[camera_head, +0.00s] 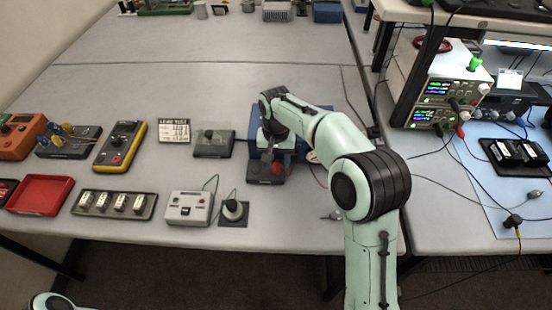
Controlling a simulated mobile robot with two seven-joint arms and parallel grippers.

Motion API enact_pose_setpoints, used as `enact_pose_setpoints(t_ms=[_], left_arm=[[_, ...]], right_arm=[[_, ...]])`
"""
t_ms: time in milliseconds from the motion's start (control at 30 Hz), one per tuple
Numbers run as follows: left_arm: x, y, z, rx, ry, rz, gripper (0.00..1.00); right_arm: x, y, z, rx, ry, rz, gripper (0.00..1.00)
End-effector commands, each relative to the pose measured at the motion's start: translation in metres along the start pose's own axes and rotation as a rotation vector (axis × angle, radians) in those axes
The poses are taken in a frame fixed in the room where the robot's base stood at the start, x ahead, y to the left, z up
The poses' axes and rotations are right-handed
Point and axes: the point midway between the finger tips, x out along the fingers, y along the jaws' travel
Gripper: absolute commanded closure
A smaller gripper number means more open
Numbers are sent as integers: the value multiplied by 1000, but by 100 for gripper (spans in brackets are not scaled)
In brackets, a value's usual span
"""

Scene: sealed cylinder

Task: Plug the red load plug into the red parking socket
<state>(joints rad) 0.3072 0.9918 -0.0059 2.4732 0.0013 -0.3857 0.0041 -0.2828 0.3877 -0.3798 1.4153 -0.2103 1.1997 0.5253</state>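My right arm reaches in from the lower right, and my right gripper (266,154) points down just above a small dark block (262,177) near the table's front. A small red part (277,168) shows on that block, right beside the fingertips; I cannot tell whether it is the load plug or the parking socket. A blue box (299,145) stands behind, partly hidden by my arm. The fingers are too small to show whether they are open or hold anything. Of my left arm only a link shows at the bottom left; its gripper is out of view.
Left of the block are a grey control box (188,208), a round knob on a dark plate (234,211), a dark plate-like unit (213,144), a yellow multimeter (119,146) and a red tray (39,195). A thin red cable runs right of the block.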

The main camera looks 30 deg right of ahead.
Motion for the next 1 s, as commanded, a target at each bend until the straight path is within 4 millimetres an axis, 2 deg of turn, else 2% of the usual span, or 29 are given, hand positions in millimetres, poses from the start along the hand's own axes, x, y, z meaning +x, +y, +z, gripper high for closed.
enact_pose_setpoints(t_ms=[200,333,800,1000], left_arm=[[0,0,0,0,0,0,0],[-3,1,-1,1,2,1,0],[-28,15,-14,7,20,7,0],[-34,18,-17,9,25,9,0]], right_arm=[[-1,0,0,0,0,0,46],[-12,-1,-1,-1,2,-2,46],[-112,-1,-1,0,5,-4,46],[-132,0,0,0,1,-1,46]])
